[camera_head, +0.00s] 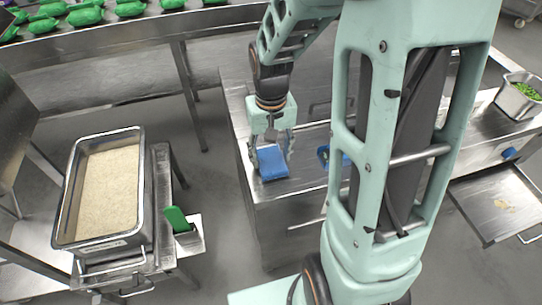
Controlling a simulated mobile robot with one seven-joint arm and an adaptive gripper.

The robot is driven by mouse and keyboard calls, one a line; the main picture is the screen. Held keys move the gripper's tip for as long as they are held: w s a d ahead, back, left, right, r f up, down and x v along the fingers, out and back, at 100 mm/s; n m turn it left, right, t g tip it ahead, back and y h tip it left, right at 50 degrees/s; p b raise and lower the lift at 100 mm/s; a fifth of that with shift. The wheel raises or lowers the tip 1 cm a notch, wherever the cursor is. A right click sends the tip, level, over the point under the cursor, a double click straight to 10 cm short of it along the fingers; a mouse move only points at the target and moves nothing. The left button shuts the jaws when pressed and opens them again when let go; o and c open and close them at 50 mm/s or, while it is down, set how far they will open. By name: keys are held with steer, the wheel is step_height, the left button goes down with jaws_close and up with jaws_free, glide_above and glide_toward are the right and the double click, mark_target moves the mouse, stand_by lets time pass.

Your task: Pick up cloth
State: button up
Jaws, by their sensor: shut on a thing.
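A folded blue cloth (271,163) is at the left end of the steel counter, near its front left corner. My gripper (271,150) comes down from above with its fingers on either side of the cloth and is shut on it. The cloth lies at the counter top; I cannot tell whether it is lifted clear of it. Part of my own arm hides the middle of the counter.
A steel counter (300,185) carries another blue item (323,155), partly hidden by my arm. Green packages (85,16) line a conveyor behind. A tray of green food (505,98) stands right.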

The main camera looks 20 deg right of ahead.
mark_target(274, 158)
steer(key=r, duration=0.2)
steer(key=d+r, duration=0.1)
steer(key=shift+r, duration=0.4)
steer(key=s+d+r, duration=0.4)
steer(key=d+r, duration=0.4)
steer(key=d, duration=0.4)
steer(key=shift+s+d+r, duration=0.15)
steer(key=shift+s+r, duration=0.15)
steer(key=shift+r, duration=0.1)
steer(key=o, duration=0.5)
steer(key=c, duration=0.5)
steer(key=shift+o, duration=0.2)
steer(key=shift+f, duration=0.15)
